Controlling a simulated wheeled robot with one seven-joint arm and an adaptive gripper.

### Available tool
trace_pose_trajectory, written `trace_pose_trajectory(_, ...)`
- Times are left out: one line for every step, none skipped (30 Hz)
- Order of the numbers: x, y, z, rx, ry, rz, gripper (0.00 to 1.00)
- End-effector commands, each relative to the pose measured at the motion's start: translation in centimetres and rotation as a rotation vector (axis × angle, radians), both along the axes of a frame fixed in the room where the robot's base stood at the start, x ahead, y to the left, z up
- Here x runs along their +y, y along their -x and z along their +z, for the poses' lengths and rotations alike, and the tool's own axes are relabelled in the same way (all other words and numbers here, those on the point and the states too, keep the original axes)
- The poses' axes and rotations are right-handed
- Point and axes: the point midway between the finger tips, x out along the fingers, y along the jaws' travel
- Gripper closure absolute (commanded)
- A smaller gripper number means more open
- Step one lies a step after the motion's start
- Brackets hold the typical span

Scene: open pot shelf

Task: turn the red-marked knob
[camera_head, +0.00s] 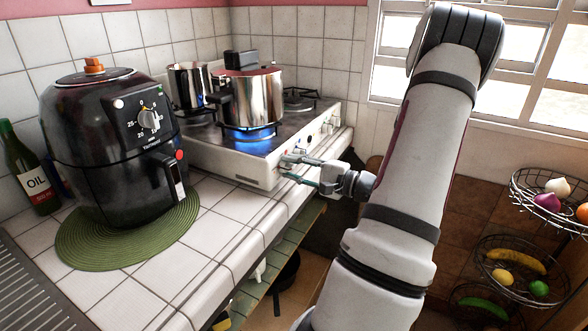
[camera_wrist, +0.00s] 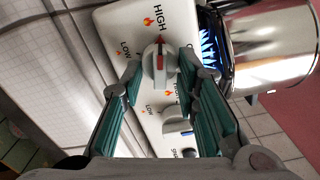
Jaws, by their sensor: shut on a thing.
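The red-marked knob (camera_wrist: 150,68) is a pale knob with a red pointer on the white front panel of the stove (camera_head: 233,164). In the wrist view its red end points toward the word HIGH and a flame symbol. My gripper (camera_head: 287,168) reaches the stove front from the right. In the wrist view my gripper (camera_wrist: 161,62) has its green-padded fingers on either side of the knob, shut on it. In the head view the fingers largely hide this knob. A steel pot (camera_head: 250,97) stands over a lit blue flame, also visible in the wrist view (camera_wrist: 270,55).
Another knob (camera_wrist: 178,122) sits close beside the held one. A black air fryer (camera_head: 112,140) on a green mat (camera_head: 75,245) and an oil bottle (camera_head: 30,170) stand left. Wire baskets (camera_head: 515,285) with produce are at right. The front counter tiles are clear.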

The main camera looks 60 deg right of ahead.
Motion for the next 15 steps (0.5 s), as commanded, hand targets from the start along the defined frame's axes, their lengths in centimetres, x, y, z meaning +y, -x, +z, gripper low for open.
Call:
trace_pose_trajectory(0.06,0.01,-0.04,0.001,-0.001,0.001,0.99)
trace_pose_trajectory(0.06,0.01,-0.04,0.001,-0.001,0.001,0.69)
trace_pose_trajectory(0.06,0.00,-0.04,0.001,-0.001,0.001,0.60)
trace_pose_trajectory(0.06,0.00,-0.04,0.001,-0.001,0.001,0.54)
trace_pose_trajectory(0.05,0.01,-0.04,0.001,-0.001,0.001,0.54)
trace_pose_trajectory(0.05,0.00,-0.04,0.001,-0.001,0.001,0.54)
trace_pose_trajectory(0.04,0.00,-0.04,0.001,-0.001,0.001,0.54)
trace_pose_trajectory(0.04,0.00,-0.03,0.001,-0.001,0.001,0.54)
trace_pose_trajectory(0.04,0.00,-0.03,0.001,-0.001,0.001,0.54)
trace_pose_trajectory(0.03,0.00,-0.03,0.000,-0.001,0.001,0.54)
trace_pose_trajectory(0.03,0.00,-0.03,0.000,-0.001,0.001,0.54)
trace_pose_trajectory(0.02,0.01,-0.04,0.000,-0.001,0.001,0.54)
trace_pose_trajectory(0.01,0.05,-0.03,0.000,-0.001,0.000,0.54)
trace_pose_trajectory(0.00,0.13,-0.03,0.000,-0.001,0.000,0.54)
trace_pose_trajectory(-0.04,0.31,-0.02,0.000,-0.001,0.000,0.54)
